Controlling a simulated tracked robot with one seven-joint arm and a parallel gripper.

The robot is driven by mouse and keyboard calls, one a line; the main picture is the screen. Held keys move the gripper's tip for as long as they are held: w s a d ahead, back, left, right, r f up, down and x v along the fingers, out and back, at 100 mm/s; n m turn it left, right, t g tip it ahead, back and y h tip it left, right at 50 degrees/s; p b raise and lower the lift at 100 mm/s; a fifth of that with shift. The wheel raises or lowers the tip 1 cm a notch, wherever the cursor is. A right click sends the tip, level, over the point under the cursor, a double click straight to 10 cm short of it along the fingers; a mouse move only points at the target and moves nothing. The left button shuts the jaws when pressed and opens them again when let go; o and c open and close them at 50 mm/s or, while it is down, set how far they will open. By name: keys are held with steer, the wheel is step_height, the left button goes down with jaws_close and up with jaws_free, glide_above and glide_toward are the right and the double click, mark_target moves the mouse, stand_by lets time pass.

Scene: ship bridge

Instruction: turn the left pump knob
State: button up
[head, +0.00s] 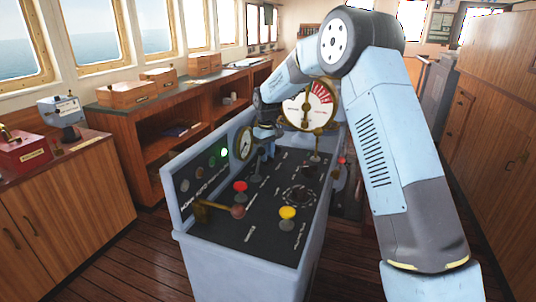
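A light-blue console (238,268) with a black slanted panel stands in the middle of the head view. Its panel carries a dark round knob (299,196) on the right side and another dark control (309,171) behind it. The labels are too small to read, so I cannot tell which one is the left pump knob. My gripper (261,149) is at the far left part of the panel, beside the small brass gauge. It is small and partly hidden by my arm. I cannot tell whether its fingers are open, or whether they touch a control.
The panel also holds a red button (240,187), a yellow button (287,212), a brass lever with a reddish ball (238,211), a green light (225,152) and a large gauge (308,104). Wooden cabinets (70,200) line the left. Plank floor lies between them and the console.

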steer(key=o, duration=0.3)
step_height(320, 180, up, 14)
steer(key=shift+f, duration=0.15)
stand_by(0.5)
